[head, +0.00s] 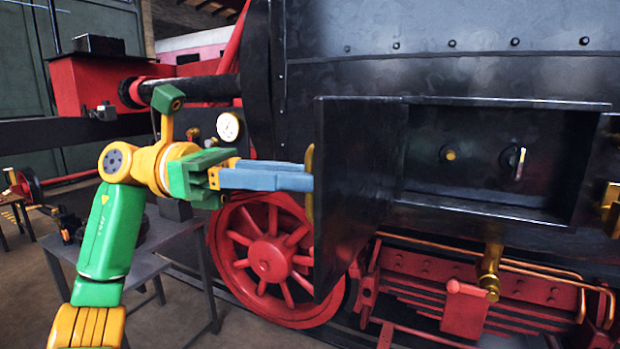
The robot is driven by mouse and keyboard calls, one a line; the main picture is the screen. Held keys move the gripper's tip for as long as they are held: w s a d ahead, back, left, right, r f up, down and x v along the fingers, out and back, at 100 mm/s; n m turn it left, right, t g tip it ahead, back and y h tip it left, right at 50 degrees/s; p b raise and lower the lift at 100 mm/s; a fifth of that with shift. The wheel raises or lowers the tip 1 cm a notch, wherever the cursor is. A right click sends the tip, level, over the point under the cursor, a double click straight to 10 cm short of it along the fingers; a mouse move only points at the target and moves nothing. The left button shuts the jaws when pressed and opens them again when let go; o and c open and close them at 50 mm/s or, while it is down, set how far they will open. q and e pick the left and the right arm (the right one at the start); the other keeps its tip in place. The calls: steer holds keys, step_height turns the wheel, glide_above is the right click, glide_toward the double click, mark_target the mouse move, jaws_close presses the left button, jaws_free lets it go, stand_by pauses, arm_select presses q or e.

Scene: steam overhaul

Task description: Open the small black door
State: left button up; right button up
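The small black door (352,190) stands swung open on the side of the black locomotive, hinged at the left edge of a shallow recess (480,160). A brass handle (309,195) shows at the door's outer left face. My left gripper (308,177) reaches in from the left, its blue-grey fingers ending at the handle. The fingers lie close together, but whether they are shut on the handle is hidden at this angle. My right gripper is not in view.
Inside the recess are a brass knob (450,155) and a small lever (519,163). A red spoked wheel (270,258) is below and behind the door. A grey table (140,262) stands at the left. Brass pipework (490,272) and red parts sit under the recess.

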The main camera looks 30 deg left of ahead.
arm_select(q)
steer(key=v, duration=0.5)
steer(key=shift+a, duration=0.1)
